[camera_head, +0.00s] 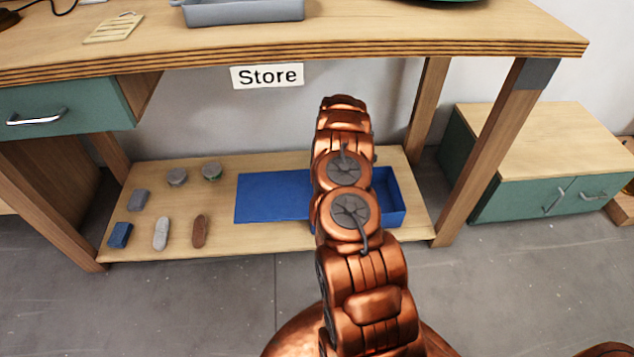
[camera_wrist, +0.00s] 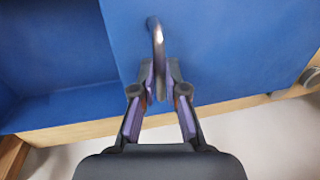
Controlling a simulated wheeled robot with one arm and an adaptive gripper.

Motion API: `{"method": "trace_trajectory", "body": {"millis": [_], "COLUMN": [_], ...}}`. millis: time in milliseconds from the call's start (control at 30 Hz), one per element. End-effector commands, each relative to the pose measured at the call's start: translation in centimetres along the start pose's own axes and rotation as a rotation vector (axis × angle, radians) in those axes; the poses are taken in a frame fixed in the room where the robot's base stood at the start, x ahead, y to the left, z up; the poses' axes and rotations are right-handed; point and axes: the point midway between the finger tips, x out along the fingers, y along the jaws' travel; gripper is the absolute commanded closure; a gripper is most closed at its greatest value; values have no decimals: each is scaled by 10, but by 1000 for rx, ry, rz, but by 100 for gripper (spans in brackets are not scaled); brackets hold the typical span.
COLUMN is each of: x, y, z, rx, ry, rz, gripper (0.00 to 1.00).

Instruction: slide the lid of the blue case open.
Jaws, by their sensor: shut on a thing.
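The blue case (camera_head: 396,203) sits on the low shelf under the bench. Its flat blue lid (camera_head: 270,195) reaches out to the left, and the case's open inside shows at the right. My arm hides the middle of the case in the head view. In the wrist view, my gripper (camera_wrist: 159,84) is shut on the lid's metal handle (camera_wrist: 157,38), with a finger on each side. There the lid (camera_wrist: 225,45) lies to the right and the open inside of the case (camera_wrist: 50,50) to the left. My gripper is hidden in the head view.
Bench legs (camera_head: 490,150) flank the shelf. The bench top (camera_head: 400,35) hangs above.

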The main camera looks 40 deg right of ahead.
Motion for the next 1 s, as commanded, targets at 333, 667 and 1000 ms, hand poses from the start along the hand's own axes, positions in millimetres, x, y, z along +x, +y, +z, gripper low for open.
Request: {"method": "trace_trajectory", "body": {"millis": [333, 667, 1000], "x": [1, 0, -12], "y": [-2, -2, -2], "z": [0, 0, -1], "rx": [-2, -2, -2], "ry": [-1, 0, 3], "rz": [0, 0, -1], "gripper": [82, 63, 63]}}
